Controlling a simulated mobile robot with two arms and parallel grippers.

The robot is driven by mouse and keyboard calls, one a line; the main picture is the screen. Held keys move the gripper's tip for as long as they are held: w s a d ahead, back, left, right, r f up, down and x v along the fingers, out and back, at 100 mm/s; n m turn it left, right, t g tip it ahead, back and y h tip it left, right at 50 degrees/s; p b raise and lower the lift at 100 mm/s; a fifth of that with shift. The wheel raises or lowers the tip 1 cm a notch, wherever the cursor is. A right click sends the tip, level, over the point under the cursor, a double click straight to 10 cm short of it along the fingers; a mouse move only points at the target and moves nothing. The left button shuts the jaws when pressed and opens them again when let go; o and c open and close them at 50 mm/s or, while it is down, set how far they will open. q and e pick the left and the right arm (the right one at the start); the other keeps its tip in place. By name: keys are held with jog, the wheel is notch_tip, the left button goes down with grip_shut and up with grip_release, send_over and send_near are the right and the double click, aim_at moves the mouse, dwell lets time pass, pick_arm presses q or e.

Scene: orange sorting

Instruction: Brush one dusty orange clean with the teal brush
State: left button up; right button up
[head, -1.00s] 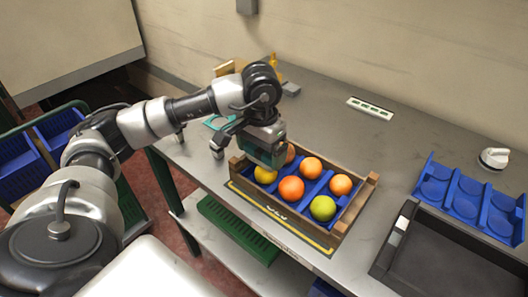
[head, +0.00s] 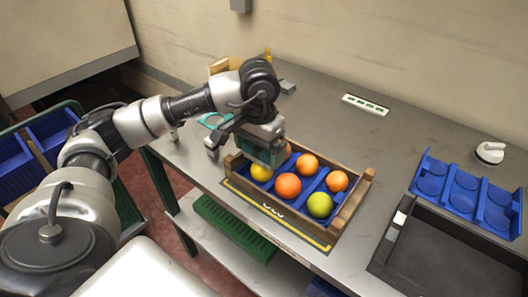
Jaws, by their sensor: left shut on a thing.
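My left gripper (head: 264,160) hangs over the back left corner of a wooden crate (head: 352,208). It is shut on a teal block that looks like the brush (head: 258,149). The bristles are hidden. The brush is right over or against the fruit at that corner; I cannot tell if they touch. Behind it an orange (head: 289,149) is partly hidden. Other oranges in the crate are at the back (head: 308,163), in the middle (head: 287,186) and on the right (head: 337,181). Dust on them is too small to tell. My right gripper is not in view.
The crate also holds a yellow fruit (head: 260,173) and a green one (head: 320,205). A blue divided tray (head: 463,189) and a dark bin (head: 440,262) stand at the right. A white round-handled item (head: 490,153) is at the back right.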

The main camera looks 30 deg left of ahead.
pick_arm(q)
jog(key=shift+a, duration=0.4)
jog(key=shift+d, duration=0.7)
jog(key=shift+r, duration=0.1)
jog(key=shift+r+p, duration=1.55)
jog(key=shift+r, duration=1.9)
